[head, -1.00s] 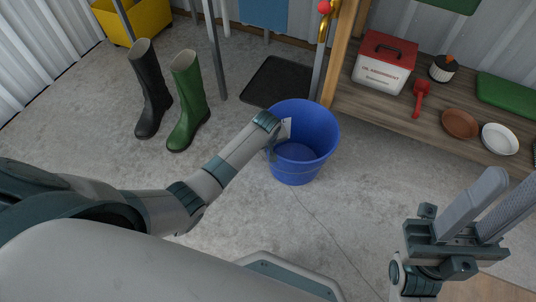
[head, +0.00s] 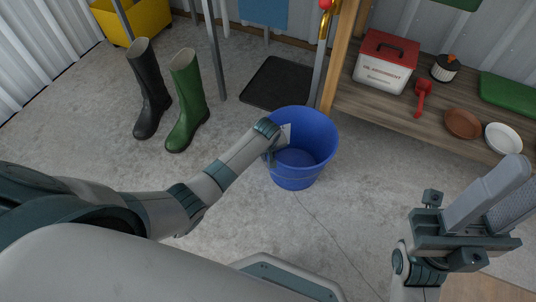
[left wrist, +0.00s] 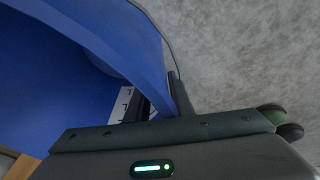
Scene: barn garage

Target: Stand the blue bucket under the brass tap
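The blue bucket (head: 310,176) stands upright, open side up, in the middle of the head view; I cannot tell whether its base touches the floor. My left gripper (head: 282,136) is at its left rim, largely hidden by my wrist. In the left wrist view the bucket's wall (left wrist: 95,35) passes between the fingers (left wrist: 162,102), which are shut on it. The brass tap (head: 325,24), with a red knob, is at the top edge, beyond the bucket and slightly right; its upper part is cut off. My right gripper (head: 522,180) is open and empty at the lower right.
A black mat (head: 277,82) lies on the floor behind the bucket, beside a grey post. A wooden shelf (head: 390,112) with a red-lidded box (head: 385,65) and bowls stands right. Black (head: 149,90) and green (head: 187,100) boots stand left. Floor nearer me is clear.

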